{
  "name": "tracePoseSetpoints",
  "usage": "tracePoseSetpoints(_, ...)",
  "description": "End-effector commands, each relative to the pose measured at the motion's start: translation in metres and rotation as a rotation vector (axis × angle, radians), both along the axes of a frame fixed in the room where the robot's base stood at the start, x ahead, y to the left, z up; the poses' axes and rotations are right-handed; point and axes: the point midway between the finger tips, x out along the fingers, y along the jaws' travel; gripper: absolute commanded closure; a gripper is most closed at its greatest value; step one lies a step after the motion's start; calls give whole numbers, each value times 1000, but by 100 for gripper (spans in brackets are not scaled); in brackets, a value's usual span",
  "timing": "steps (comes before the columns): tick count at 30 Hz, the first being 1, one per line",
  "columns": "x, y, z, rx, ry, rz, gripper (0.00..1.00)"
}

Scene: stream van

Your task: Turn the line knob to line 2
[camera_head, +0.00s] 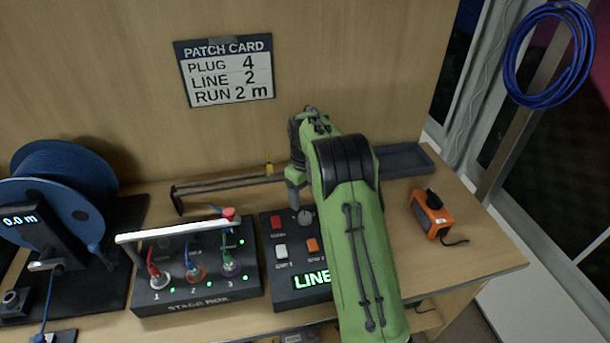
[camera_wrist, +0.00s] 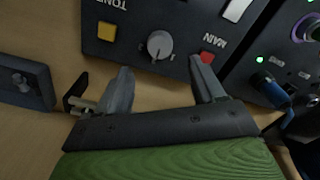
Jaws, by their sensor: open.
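The line knob is probably the round grey knob (camera_head: 306,217) on the black panel box (camera_head: 285,292), beside my arm in the head view. In the wrist view the knob (camera_wrist: 160,45) has a pale pointer line and sits just ahead of my open fingers, apart from them. My gripper (camera_wrist: 162,85) is open and empty, its two grey fingers to either side of and short of the knob. The box's display reads "LINE" (camera_head: 312,280); any number after it is hidden by my green arm. A patch card (camera_head: 226,72) on the wall reads plug 4, line 2, run 2 m.
A stage box (camera_head: 195,270) with plugged cables and a white bar handle stands left of the panel. A blue cable reel (camera_head: 65,190) is at far left. An orange device (camera_head: 434,216) sits at right. Red (camera_wrist: 207,57) and yellow (camera_wrist: 107,31) buttons flank the knob.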

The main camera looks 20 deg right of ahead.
Motion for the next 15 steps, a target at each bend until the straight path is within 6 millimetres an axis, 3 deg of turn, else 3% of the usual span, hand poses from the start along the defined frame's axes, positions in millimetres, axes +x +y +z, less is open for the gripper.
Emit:
tracePoseSetpoints(1,1,0,19,-1,-4,-1,32)
tracePoseSetpoints(6,0,0,61,-1,-3,-1,32)
tracePoseSetpoints(10,0,0,78,-1,-1,0,32)
tracePoseSetpoints(15,0,0,82,0,1,0,32)
